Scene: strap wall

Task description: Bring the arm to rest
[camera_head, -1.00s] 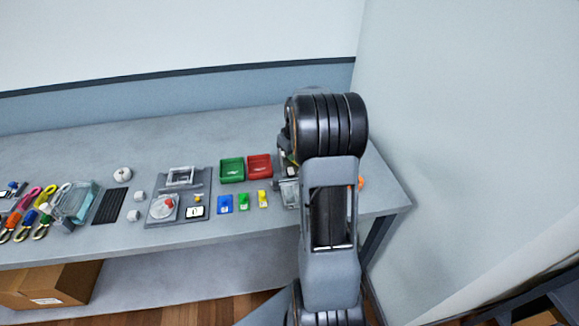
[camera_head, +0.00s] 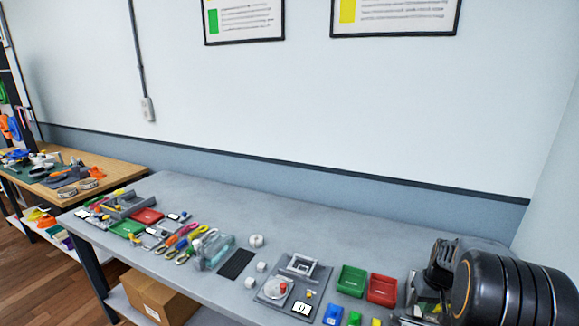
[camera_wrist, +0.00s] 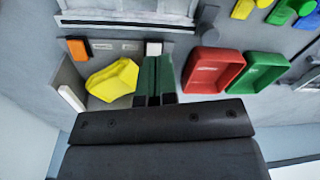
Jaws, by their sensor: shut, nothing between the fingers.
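My arm fills the lower right corner of the head view, with its black rounded joint in front of the grey bench (camera_head: 350,222). In the wrist view my gripper (camera_wrist: 154,72) points at the bench top with its two dark green fingers together and nothing between them. The fingers lie between a yellow piece (camera_wrist: 112,80) and a red tray (camera_wrist: 211,70) in the picture. I cannot tell how high they are above the bench. In the head view the fingertips cannot be made out behind the arm.
A green tray (camera_wrist: 262,73) stands beside the red one. An orange block (camera_wrist: 76,48) is near the yellow piece. The head view shows a grey fixture (camera_head: 271,297), colourful straps (camera_head: 181,240), a cardboard box (camera_head: 155,298) below and a wooden table (camera_head: 118,168) at left. The bench's back strip is clear.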

